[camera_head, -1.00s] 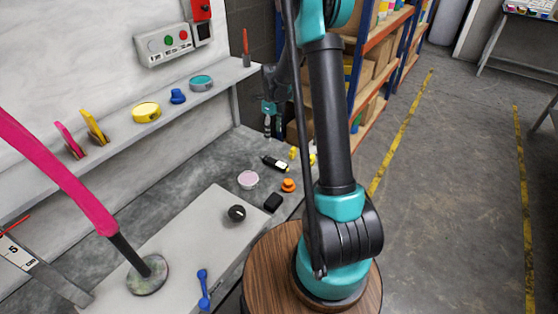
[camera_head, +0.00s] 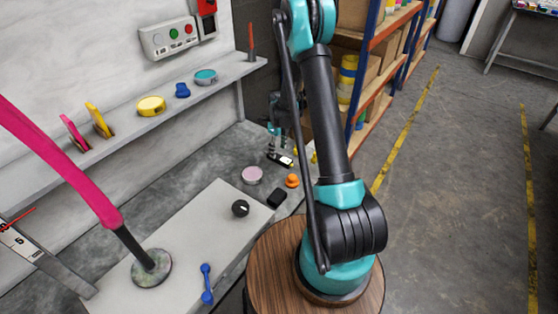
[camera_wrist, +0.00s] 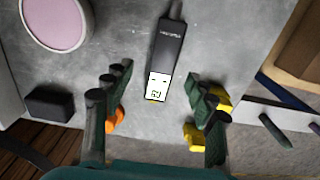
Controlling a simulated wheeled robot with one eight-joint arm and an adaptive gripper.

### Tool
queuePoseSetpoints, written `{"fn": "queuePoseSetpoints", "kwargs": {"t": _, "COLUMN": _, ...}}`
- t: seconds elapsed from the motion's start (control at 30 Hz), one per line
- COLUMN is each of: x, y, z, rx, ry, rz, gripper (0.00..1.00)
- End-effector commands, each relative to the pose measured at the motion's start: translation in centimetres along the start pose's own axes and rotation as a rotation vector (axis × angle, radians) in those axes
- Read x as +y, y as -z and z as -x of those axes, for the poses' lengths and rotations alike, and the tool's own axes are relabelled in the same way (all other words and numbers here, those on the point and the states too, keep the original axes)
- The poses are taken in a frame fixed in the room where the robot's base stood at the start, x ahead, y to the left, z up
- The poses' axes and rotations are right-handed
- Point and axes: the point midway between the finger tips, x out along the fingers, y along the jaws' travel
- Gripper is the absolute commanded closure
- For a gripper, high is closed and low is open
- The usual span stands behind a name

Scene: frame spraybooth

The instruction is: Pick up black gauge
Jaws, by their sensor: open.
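The black gauge (camera_wrist: 170,45) is a slim dark bar with a white display end, lying flat on the grey worktop. In the wrist view it lies ahead of and between my gripper's two fingers (camera_wrist: 157,82), with the white end nearer me. The fingers are spread wide and nothing is between them in contact. In the head view my gripper (camera_head: 274,146) is just above and left of the gauge (camera_head: 281,160), partly overlapping it. Whether a fingertip touches the worktop, I cannot tell.
An orange knob (camera_head: 292,181), a black block (camera_head: 277,199) and a pink-topped round tin (camera_head: 252,175) are close by. Yellow pieces (camera_wrist: 193,135) lie by the right finger in the wrist view. A shelf (camera_head: 130,125) runs along the wall at left.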

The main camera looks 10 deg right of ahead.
Motion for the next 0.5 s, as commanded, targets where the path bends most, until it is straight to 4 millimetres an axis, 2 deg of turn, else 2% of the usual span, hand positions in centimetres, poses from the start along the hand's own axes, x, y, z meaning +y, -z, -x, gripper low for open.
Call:
{"fn": "queuePoseSetpoints", "kwargs": {"t": 0.3, "x": -0.5, "y": -0.3, "z": -3.8, "rx": 0.0, "ry": 0.0, "rz": 0.0, "gripper": 0.43}}
{"fn": "queuePoseSetpoints", "kwargs": {"t": 0.5, "x": -0.5, "y": -0.3, "z": -5.0, "rx": 0.0, "ry": 0.0, "rz": 0.0, "gripper": 0.43}}
